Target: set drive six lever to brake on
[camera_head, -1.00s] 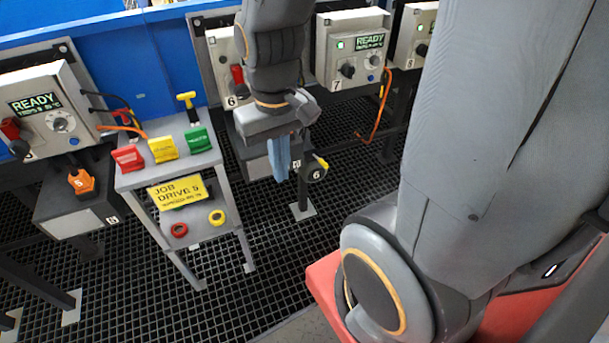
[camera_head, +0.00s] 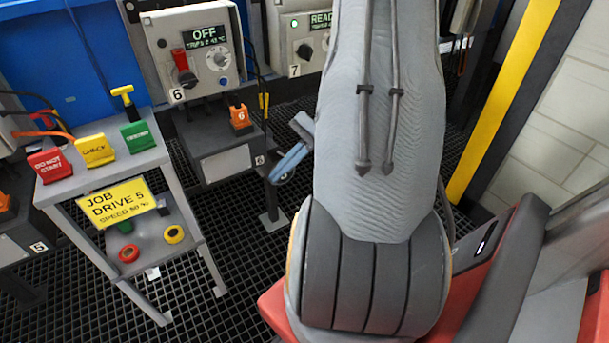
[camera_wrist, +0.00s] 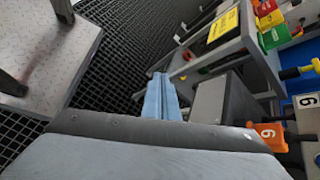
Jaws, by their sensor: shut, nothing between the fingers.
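The drive six control box (camera_head: 195,55) reads OFF and has a red-handled switch (camera_head: 184,68). My gripper (camera_head: 288,164) is shut and empty, with pale blue fingers just right of that unit in the head view. In the wrist view the fingers (camera_wrist: 161,97) appear close beside the unit.
Box 7 (camera_head: 302,45) is behind my arm. A yellow post (camera_head: 503,95) rises at right. Dark grating (camera_head: 225,290) lies open below.

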